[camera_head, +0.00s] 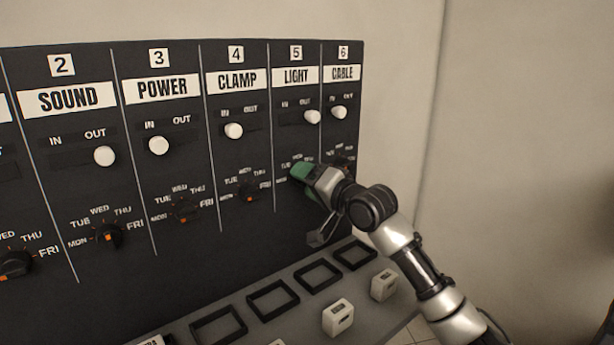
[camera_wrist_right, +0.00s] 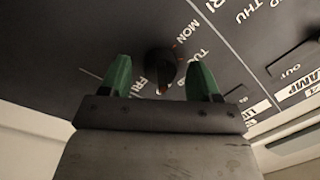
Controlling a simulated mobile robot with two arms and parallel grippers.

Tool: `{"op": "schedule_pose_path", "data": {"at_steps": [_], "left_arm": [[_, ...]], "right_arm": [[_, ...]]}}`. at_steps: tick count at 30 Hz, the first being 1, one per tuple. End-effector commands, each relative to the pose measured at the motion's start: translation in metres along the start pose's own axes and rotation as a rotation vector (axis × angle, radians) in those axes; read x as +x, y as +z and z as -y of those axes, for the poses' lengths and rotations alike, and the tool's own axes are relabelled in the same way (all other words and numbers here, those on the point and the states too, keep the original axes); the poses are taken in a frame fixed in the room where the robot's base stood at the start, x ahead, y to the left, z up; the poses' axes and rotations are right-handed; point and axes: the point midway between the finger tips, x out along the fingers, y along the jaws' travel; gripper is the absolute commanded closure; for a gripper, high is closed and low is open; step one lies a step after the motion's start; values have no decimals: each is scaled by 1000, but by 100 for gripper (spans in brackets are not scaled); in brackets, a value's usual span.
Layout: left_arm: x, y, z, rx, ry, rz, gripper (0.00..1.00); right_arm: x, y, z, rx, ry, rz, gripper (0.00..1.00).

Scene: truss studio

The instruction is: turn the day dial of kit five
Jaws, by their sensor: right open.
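The board's kit five column, LIGHT (camera_head: 296,76), has its day dial behind my right gripper (camera_head: 302,172) in the head view. In the right wrist view that day dial (camera_wrist_right: 160,66) is a round black knob with an orange mark on its lower edge. My right gripper (camera_wrist_right: 160,80) is open, with one green finger on each side of the dial and a visible gap to each. MON, TUE and FRI show around it; the label at the orange mark is hidden by the gripper. My left gripper is out of view.
The dials of kit four, CLAMP (camera_head: 249,191), and kit six, CABLE (camera_head: 344,162), are close on either side. The white IN/OUT slider knob (camera_head: 312,117) of kit five is above. A ledge with black square frames (camera_head: 318,277) and white blocks (camera_head: 338,318) lies below.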

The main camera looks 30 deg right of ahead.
Motion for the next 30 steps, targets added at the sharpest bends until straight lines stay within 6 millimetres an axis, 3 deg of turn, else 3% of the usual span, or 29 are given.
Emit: {"op": "schedule_pose_path", "data": {"at_steps": [9, 19, 30], "left_arm": [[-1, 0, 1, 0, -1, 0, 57], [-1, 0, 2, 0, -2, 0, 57], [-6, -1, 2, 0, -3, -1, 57]], "right_arm": [[4, 0, 0, -1, -1, -1, 38], [3, 0, 0, -1, 0, -1, 87], [3, -1, 1, -65, 6, 3, 87]]}}
